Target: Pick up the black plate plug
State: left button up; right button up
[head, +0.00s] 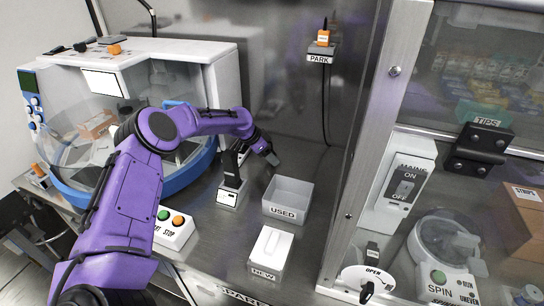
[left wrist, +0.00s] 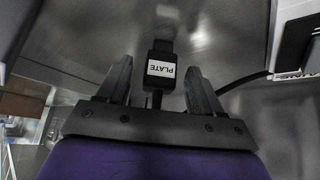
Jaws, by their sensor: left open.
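The black plate plug (left wrist: 160,73) shows in the left wrist view, with a white label reading PLATE. It lies between the two fingers of my left gripper (left wrist: 158,82), with a visible gap to each finger. In the head view my left gripper (head: 270,154) is at the back of the bench, behind the USED bin, and is open. I cannot make out the plug for certain in the head view. My right gripper is in neither view.
A black upright piece on a white labelled block (head: 228,199) stands left of the gripper. The grey USED bin (head: 284,212) and white NEW box (head: 268,271) stand in front. An orange plug (head: 323,37) sits on the PARK shelf. A round blue-rimmed machine (head: 190,170) is at left.

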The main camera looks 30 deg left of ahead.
pick_arm(q)
jog(key=shift+x, duration=1.15)
jog(key=shift+r, duration=0.1)
jog(key=c, duration=1.1)
jog(key=shift+o, duration=0.2)
